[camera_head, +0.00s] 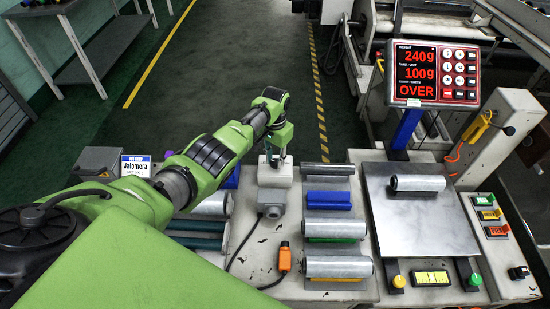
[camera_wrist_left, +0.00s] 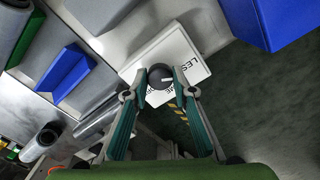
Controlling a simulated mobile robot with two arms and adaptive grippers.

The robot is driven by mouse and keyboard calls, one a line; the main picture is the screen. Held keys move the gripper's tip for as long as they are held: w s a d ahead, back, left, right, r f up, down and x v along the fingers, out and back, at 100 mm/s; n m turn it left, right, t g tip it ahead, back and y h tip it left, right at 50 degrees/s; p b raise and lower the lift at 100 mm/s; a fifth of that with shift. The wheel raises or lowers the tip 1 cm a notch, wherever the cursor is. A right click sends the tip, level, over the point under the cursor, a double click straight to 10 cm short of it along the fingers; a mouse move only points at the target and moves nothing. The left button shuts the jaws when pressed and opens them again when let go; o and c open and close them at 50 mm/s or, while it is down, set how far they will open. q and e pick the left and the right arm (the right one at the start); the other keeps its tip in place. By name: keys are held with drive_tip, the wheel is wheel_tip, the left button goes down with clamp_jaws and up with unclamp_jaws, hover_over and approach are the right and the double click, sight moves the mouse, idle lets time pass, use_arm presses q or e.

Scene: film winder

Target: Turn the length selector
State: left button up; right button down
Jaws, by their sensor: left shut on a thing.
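The length selector (camera_wrist_left: 159,76) is a small round dark knob with a pale mark. It sits on a white box with black lettering (camera_wrist_left: 195,66), seen in the left wrist view. The white box also shows in the head view (camera_head: 275,176), left of the row of rolls. My left gripper (camera_head: 275,160) is above the box, pointing down. In the left wrist view its two green fingers (camera_wrist_left: 159,80) are shut on the knob, one on each side. The knob is hidden behind the gripper in the head view. My right gripper is not in view.
Metal rolls (camera_head: 337,267) lie on holders right of the box. A scale (camera_head: 425,215) bears another roll (camera_head: 417,183), and its red display (camera_head: 432,75) reads 240g and OVER. A grey connector with a cable (camera_head: 271,204) and an orange switch (camera_head: 285,257) are in front of the box.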

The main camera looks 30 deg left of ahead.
sight(275, 162)
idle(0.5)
use_arm(q)
drive_tip(key=o, duration=1.1)
drive_tip(key=shift+w+r, duration=0.1)
drive_tip(key=shift+r, duration=0.4)
wheel_tip(275, 162, up, 11)
drive_tip(key=shift+f, duration=0.1)
